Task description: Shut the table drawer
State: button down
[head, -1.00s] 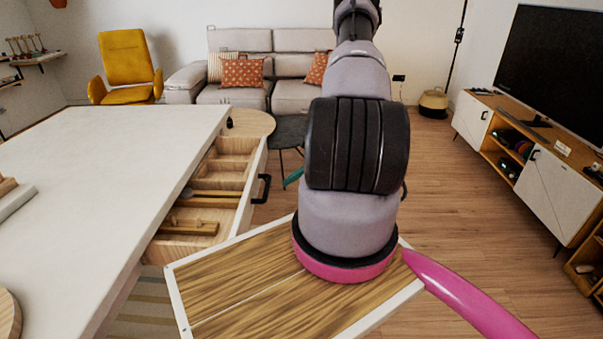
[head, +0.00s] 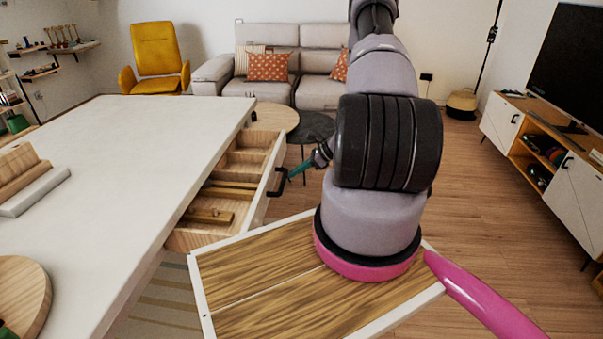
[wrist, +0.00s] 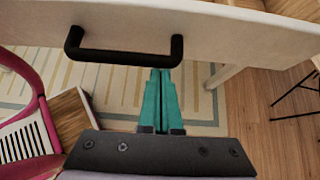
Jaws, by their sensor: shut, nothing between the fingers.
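The table drawer (head: 262,190) is pulled open from the right side of the white table (head: 110,150). It has a wooden inside with several compartments holding wooden utensils. Its black handle (head: 279,182) is on the white front, and the handle also shows large in the wrist view (wrist: 125,58). My gripper (head: 294,172) has teal fingers and is just right of the handle in the head view. In the wrist view my gripper (wrist: 160,78) is shut and empty, its tips close to the right end of the handle. I cannot tell whether they touch it.
A wood-topped, white-edged piece (head: 270,290) stands in front, close beside the drawer. A round wooden table (head: 276,117) and a dark round table (head: 316,127) stand beyond. A TV cabinet (head: 545,150) is at right. Floor between is clear.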

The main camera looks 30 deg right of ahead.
send_near(230, 179)
jog(key=w+a+f, duration=0.1)
jog(key=w+a, duration=0.1)
jog(key=w, duration=0.1)
jog(key=w+a+f, duration=0.1)
jog(key=w, duration=0.1)
jog(key=shift+w+a+f, duration=0.1)
jog(key=shift+a+f, duration=0.25)
jog(key=shift+w+a, duration=0.1)
jog(key=shift+a, duration=0.05)
jog(key=shift+a+r, duration=0.1)
jog(key=shift+a, duration=0.05)
